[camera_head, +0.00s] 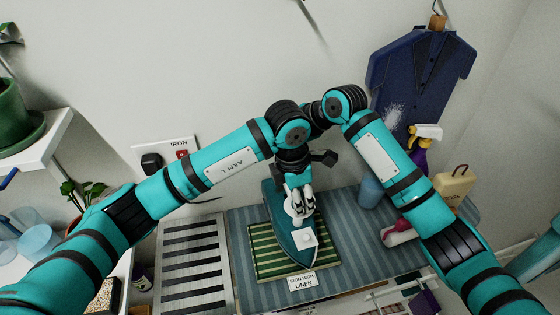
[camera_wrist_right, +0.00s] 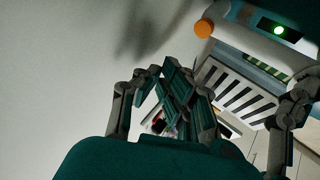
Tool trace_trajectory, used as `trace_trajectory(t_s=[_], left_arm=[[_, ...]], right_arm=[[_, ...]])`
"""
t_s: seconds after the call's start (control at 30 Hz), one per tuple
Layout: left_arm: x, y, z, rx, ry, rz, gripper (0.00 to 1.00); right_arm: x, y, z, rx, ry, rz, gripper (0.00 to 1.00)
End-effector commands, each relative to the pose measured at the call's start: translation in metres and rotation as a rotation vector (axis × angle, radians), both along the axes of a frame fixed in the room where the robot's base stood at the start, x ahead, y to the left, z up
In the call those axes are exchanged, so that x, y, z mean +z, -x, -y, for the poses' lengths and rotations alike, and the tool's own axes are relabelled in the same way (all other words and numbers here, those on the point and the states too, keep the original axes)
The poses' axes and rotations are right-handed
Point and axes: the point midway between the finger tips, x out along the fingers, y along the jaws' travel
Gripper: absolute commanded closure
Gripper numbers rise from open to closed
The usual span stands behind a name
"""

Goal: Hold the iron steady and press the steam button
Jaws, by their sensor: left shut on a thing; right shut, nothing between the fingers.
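A teal iron (camera_head: 282,232) with a pale top part (camera_head: 309,238) lies on a green striped mat (camera_head: 262,254) on the ironing board. My left gripper (camera_head: 299,206) reaches down onto the iron and is shut on it around the handle, which it partly hides. My right gripper (camera_wrist_right: 178,95) is shut and empty in the right wrist view; my arms hide it in the head view. I cannot tell whether these belong to the iron, nor pick out the steam button.
A slatted rack (camera_head: 185,265) is left of the blue striped board (camera_head: 350,240). A blue cup (camera_head: 370,191), a spray bottle (camera_head: 422,155) and a beige bottle (camera_head: 453,185) stand right. A dark blue shirt (camera_head: 420,85) hangs behind. A "LINEN" label (camera_head: 303,282) sits in front.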

Motion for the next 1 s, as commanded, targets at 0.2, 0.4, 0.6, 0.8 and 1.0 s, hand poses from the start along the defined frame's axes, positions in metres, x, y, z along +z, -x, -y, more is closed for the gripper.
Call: trace_trajectory(t_s=[0.2, 0.4, 0.6, 0.8, 1.0], left_arm=[[0.000, 0.000, -0.001, 0.001, -0.002, 0.000, 1.00], [0.000, 0.000, -0.001, 0.001, -0.002, -0.001, 1.00], [0.000, 0.000, -0.001, 0.001, -0.002, -0.001, 1.00], [0.000, 0.000, -0.001, 0.001, -0.002, -0.001, 1.00], [0.000, 0.000, 0.000, 0.001, -0.001, -0.001, 1.00]], right_arm=[[0.000, 0.000, 0.000, 0.000, 0.000, 0.000, 1.00], [0.017, -0.002, 0.001, 0.000, 0.000, 0.005, 1.00], [0.043, -0.002, 0.003, 0.001, -0.001, 0.001, 1.00], [0.043, -0.002, 0.003, 0.001, -0.001, 0.000, 1.00], [0.035, -0.002, 0.004, -0.001, 0.000, -0.001, 1.00]])
